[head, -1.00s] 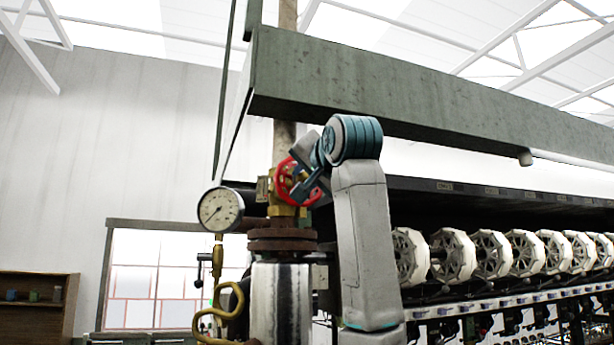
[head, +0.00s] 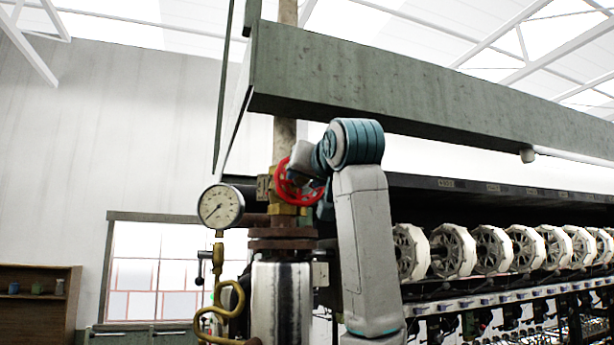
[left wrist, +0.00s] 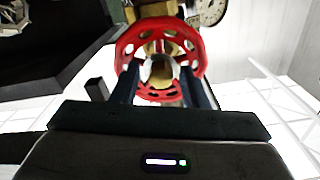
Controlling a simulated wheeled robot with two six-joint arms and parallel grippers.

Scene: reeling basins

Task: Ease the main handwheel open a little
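The red handwheel (head: 281,186) sits on a brass valve (head: 283,210) on the vertical pipe, right of the pressure gauge. In the left wrist view the handwheel (left wrist: 160,95) fills the upper middle, its pale hub between my fingers. My left gripper (head: 301,188) is at the wheel, partly hidden in the head view by my wrist. In the left wrist view the left gripper (left wrist: 160,77) has its two dark fingers apart, one on each side of the hub, overlapping the rim. I cannot tell whether they touch it. My right gripper is not in view.
The round gauge (head: 220,206) stands left of the valve above a curled brass pipe (head: 222,313). A green beam (head: 400,90) runs overhead. A row of white reels (head: 452,250) fills the right. A shelf (head: 40,300) stands at the far left.

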